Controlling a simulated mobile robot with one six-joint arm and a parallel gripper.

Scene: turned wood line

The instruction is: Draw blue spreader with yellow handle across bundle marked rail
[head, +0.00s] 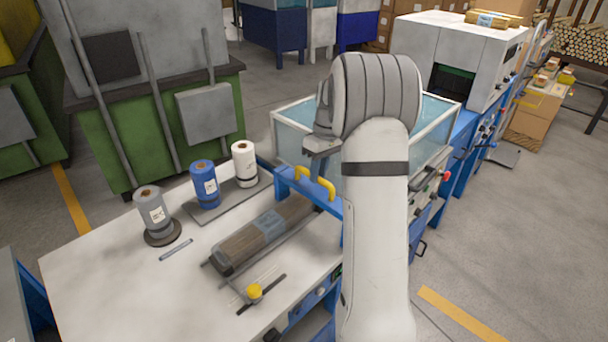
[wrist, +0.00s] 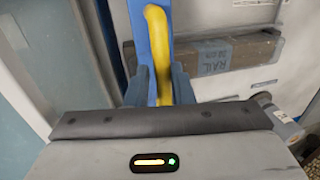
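The blue spreader (head: 290,184) with its yellow handle (head: 316,182) is at the far end of the bundle marked rail (head: 240,247), beside the glass-sided tank. The bundle is brown, lies lengthwise on the white table, and has a grey-blue label readable as RAIL in the wrist view (wrist: 213,56). My gripper (head: 318,158) is over the spreader in the head view. In the wrist view its two fingers (wrist: 160,88) flank the yellow handle (wrist: 157,40) closely on both sides and look shut on it. The spreader's underside is hidden, so contact with the bundle cannot be told.
A grey spool (head: 153,214), a blue spool (head: 205,185) and a white spool (head: 244,163) stand left of the bundle. A yellow-knobbed tool (head: 254,293) lies at its near right. The water tank (head: 291,135) stands behind. The table's near left (head: 110,285) is clear.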

